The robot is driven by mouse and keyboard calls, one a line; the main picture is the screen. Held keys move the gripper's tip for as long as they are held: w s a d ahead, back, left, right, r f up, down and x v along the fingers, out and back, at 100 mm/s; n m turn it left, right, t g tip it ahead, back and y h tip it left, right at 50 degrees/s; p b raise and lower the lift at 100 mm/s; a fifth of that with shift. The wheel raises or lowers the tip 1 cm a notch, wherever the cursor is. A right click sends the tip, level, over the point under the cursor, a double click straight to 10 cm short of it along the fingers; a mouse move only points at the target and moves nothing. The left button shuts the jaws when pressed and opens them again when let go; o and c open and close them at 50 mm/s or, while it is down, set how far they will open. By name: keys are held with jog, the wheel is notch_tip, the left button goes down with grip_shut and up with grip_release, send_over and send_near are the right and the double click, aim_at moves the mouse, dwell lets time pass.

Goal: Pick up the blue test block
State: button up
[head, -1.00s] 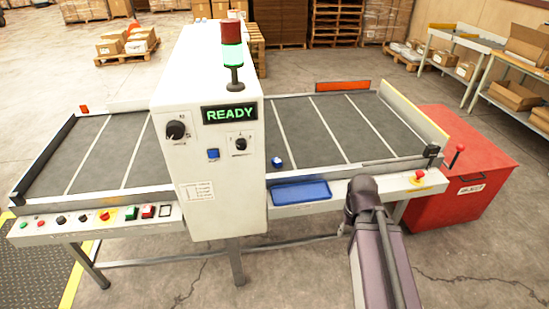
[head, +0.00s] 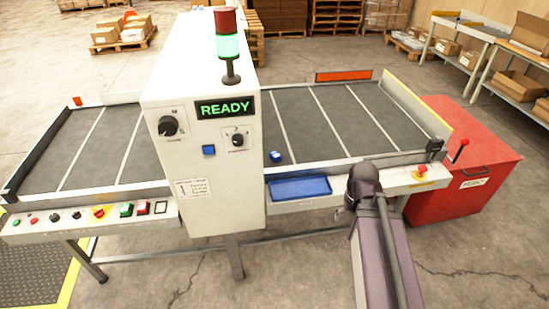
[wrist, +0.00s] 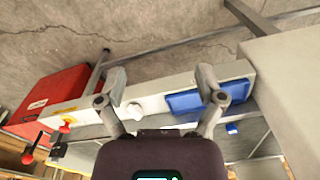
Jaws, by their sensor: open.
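The small blue test block (head: 275,156) sits on the dark conveyor belt, close to the right side of the white machine housing and behind the blue tray. In the wrist view the block (wrist: 232,128) shows small, just below the blue tray and right of the right finger. My gripper (wrist: 162,82) is open and empty, its two fingers spread apart above the white front rail. It is apart from the block. In the head view my arm shows at the lower right, and the fingers cannot be made out.
A blue tray (head: 301,189) is fixed along the front rail. The tall white housing (head: 206,165) with a READY display stands left of the block. A red emergency button (head: 421,170) and a red cabinet (head: 478,185) are at right. The belt (head: 350,125) right of the block is clear.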

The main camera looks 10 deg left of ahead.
jog(key=w+a+f+n+t+y+b, duration=0.2)
jog(key=w+a+f+b, duration=0.15)
jog(key=w, duration=0.45)
jog(key=w+a+f+n+t+y+b, duration=0.2)
jog(key=w+a+b, duration=0.25)
jog(key=w, duration=0.25)
jog(key=n+t+y+b, duration=0.3)
jog(key=t+b, duration=0.3)
jog(key=b, duration=0.1)
send_near(278, 155)
jog(key=shift+s+d+r, duration=0.8)
jog(key=shift+d+r, duration=0.1)
jog(key=shift+d, duration=0.15)
jog(key=shift+g, duration=0.3)
jog(key=b+x, duration=0.4)
jog(key=x, duration=0.4)
jog(key=shift+a+f, duration=0.1)
jog(key=shift+a, duration=0.1)
jog(key=shift+w+a+b, duration=0.1)
jog(key=shift+w+b, duration=0.05)
jog(key=shift+b, duration=0.15)
